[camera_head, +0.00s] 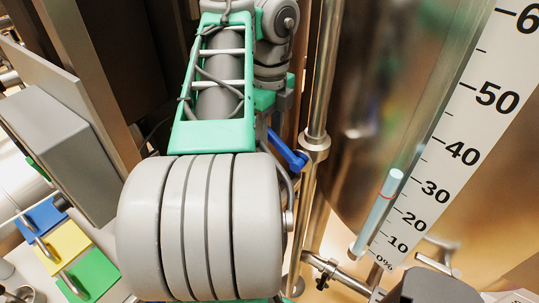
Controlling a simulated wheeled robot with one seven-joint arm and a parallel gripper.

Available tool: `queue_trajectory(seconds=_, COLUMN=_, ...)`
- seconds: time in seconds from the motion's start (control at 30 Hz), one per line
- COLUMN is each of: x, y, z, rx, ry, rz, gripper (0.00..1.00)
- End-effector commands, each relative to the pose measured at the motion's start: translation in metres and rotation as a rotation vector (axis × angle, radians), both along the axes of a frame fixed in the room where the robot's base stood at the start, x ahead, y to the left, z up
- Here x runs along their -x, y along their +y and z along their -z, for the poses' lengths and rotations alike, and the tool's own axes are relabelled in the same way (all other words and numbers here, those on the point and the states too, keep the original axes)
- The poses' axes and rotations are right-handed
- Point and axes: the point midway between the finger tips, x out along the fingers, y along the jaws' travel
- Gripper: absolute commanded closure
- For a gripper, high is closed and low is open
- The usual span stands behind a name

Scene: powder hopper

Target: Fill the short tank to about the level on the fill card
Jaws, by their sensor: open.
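A shiny steel tank (365,100) fills the right side; I cannot tell if it is the short one. A white percent scale (440,150) runs up its front, tilted in view. A pale blue tube (372,225) with a red ring stands beside the scale's lower end, the ring roughly between the 20 and 30 marks. A blue lever handle (288,151) sits by a steel pipe. What appears to be my gripper (284,100) is mostly hidden behind my green arm link, above the handle, apart from it as far as I can see. Its fingertips are hidden. I cannot identify the fill card.
A vertical steel pipe (318,90) stands between my arm and the tank. At left are a grey box (58,145) and blue (42,217), yellow (62,247) and green (90,276) handled blocks. My large grey arm link covers the lower middle.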

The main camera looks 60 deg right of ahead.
Motion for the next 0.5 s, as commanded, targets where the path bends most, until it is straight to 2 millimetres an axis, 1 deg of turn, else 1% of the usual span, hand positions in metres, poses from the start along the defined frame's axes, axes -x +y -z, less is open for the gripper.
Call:
queue_trajectory(seconds=0.03, x=0.000, y=0.000, z=0.019, rx=0.001, ry=0.000, rz=0.000, gripper=0.59)
queue_trajectory(seconds=0.13, x=0.000, y=0.000, z=0.031, rx=0.002, ry=-0.001, rz=-0.002, gripper=0.59)
queue_trajectory(seconds=0.23, x=0.000, y=0.000, z=0.037, rx=0.002, ry=-0.001, rz=-0.003, gripper=0.59)
queue_trajectory(seconds=0.5, x=0.000, y=0.000, z=0.036, rx=0.002, ry=0.000, rz=-0.004, gripper=0.59)
